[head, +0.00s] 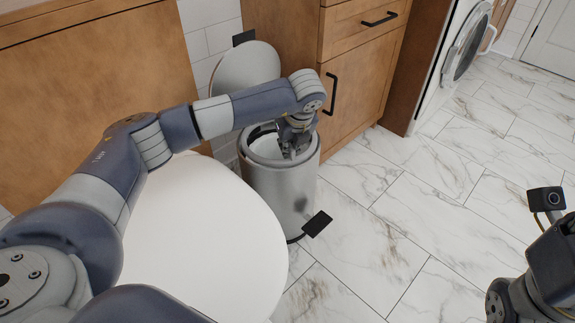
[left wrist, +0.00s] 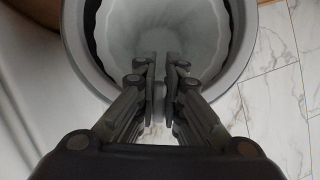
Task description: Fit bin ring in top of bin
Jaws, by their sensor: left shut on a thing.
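The bin (head: 283,195) is a pale metal cylinder standing upright on the floor, its round lid (head: 244,68) raised at the back. My left gripper (head: 294,150) reaches down at the right side of the bin's mouth. In the left wrist view its fingers (left wrist: 160,75) are close together at the near rim, shut on the bin ring. A wide grey band (left wrist: 242,45) circles the pale, wavy-edged inside (left wrist: 155,30) of the bin. I cannot tell where the ring ends and the bin's rim begins, or whether the ring sits flush.
A white rounded surface (head: 200,230) is left of the bin, under my left arm. A wooden cabinet (head: 360,75) stands close behind the bin. A black pedal (head: 317,223) sticks out at its base. The marble floor (head: 430,210) to the right is clear.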

